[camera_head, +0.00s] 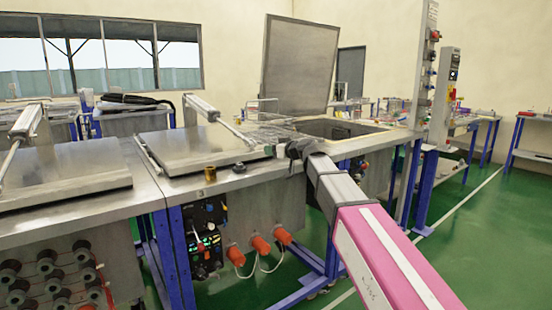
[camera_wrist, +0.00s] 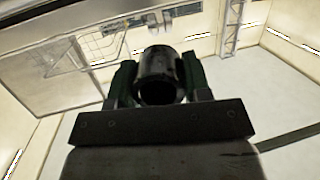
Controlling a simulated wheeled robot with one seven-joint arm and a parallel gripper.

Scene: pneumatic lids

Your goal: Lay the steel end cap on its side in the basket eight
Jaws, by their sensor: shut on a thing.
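My gripper (camera_wrist: 160,80) is shut on a dark, shiny cylinder with a hollow end, which looks like the steel end cap (camera_wrist: 157,66). The cap sits between the two fingers, its open end facing the wrist camera. In the head view my gripper (camera_head: 298,148) is above the front edge of the steel bench, by the open tank; the cap cannot be made out there. A wire basket (camera_head: 268,134) lies on the bench just left of the tank opening. No number shows on it, so I cannot tell which basket is eight.
The open tank (camera_head: 338,130) has its lid (camera_head: 300,65) raised behind it. A closed lid (camera_head: 200,147) with a pneumatic cylinder (camera_head: 200,106) is to the left. A small brass piece (camera_head: 210,173) stands near the bench's front edge. A control post (camera_head: 444,95) stands right.

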